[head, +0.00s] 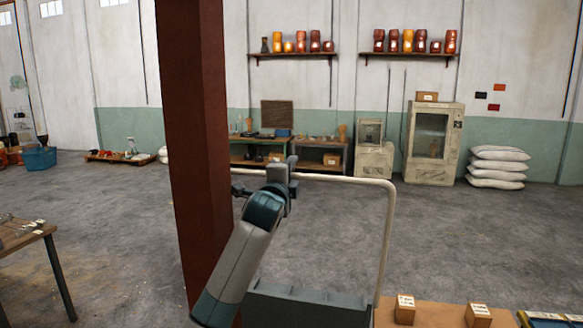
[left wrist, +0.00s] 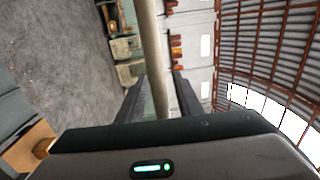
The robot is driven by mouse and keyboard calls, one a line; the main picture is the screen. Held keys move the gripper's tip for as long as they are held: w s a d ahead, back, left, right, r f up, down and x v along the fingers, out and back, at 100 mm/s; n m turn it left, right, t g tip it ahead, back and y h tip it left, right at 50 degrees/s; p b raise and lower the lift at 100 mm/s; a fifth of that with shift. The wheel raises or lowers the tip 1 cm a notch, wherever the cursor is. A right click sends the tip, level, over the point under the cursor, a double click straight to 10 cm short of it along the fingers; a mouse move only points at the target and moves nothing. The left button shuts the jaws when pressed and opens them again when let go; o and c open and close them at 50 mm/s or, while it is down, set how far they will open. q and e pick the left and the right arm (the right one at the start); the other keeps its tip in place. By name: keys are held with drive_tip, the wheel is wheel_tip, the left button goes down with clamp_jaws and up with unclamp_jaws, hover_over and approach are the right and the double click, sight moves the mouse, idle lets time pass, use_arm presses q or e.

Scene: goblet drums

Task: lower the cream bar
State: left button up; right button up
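The cream bar (head: 345,179) is a thin bent tube. Its top run is level in the head view, and its right leg drops to a dark grey box-like base (head: 308,302). My left gripper (head: 288,177) is at the top run, near the red-brown post. In the left wrist view the cream bar (left wrist: 150,45) passes between the two close-set fingers of the left gripper (left wrist: 160,97), which look shut on it. The contact itself is partly hidden by the gripper body. My right gripper is not in view.
A red-brown post (head: 195,130) stands just left of the bar and hides part of the scene. A wooden table (head: 440,313) with small labelled blocks is at the lower right, another table (head: 25,238) at the left. Open concrete floor lies beyond.

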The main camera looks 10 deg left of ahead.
use_arm(q)
drive_tip(key=shift+w, duration=0.1)
drive_tip(key=shift+c, duration=0.3)
clamp_jaws()
drive_tip(key=w+f+b, duration=0.2)
drive_tip(key=w+b, duration=0.2)
drive_tip(key=w, duration=1.2)
drive_tip(key=shift+o, duration=0.3)
unclamp_jaws()
drive_tip(key=shift+f, duration=0.1)
drive_tip(key=shift+w, duration=0.15)
drive_tip(key=shift+w, duration=0.1)
